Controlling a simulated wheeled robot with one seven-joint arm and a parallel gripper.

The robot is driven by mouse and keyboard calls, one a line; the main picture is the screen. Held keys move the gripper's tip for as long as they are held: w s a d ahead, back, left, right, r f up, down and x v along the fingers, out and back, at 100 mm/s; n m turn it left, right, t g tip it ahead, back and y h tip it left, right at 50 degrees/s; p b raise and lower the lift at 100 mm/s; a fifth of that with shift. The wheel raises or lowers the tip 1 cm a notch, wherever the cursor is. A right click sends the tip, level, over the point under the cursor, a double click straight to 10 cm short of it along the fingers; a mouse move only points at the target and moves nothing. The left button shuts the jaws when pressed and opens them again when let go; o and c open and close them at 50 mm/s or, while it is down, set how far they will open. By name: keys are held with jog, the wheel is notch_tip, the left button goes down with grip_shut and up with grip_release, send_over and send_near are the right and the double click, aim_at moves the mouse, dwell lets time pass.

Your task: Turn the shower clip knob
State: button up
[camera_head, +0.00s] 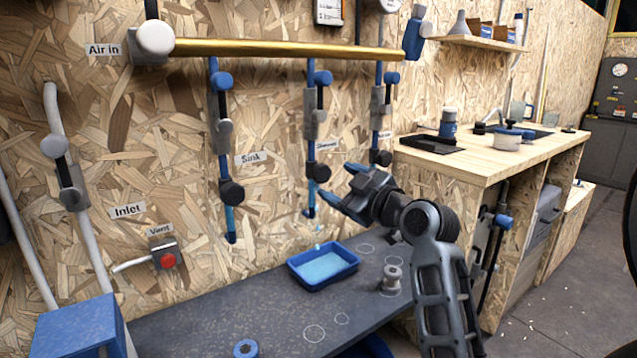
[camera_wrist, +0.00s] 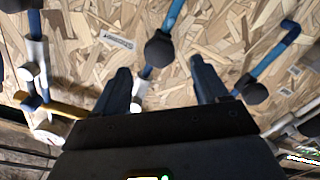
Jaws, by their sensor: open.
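The shower line (camera_head: 311,95) is the middle blue branch under the brass pipe, with a label partly readable as "Shower" beside it. It carries a blue knob (camera_head: 322,78), a grey clip body (camera_head: 312,125) and a black round knob (camera_head: 318,172). My gripper (camera_head: 338,186) is open and empty, close to the lower end of this line. In the wrist view, a black knob (camera_wrist: 158,48) appears beyond and between my open fingertips (camera_wrist: 160,75), with a pale clip part (camera_wrist: 141,88) below it. No contact is visible. Which knob the clip knob is, I cannot tell.
The sink branch (camera_head: 225,145) hangs to the left and another branch (camera_head: 378,115) to the right, near my arm. Below are a blue tray (camera_head: 294,265) with drops above it and a metal fitting (camera_head: 391,280) on the dark bench (camera_head: 215,320). A wooden counter (camera_head: 480,160) stands right.

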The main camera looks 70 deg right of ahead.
aim_at(323, 175)
jog(key=x, duration=0.7)
jog(key=shift+d, duration=0.1)
jog(key=c, duration=1.1)
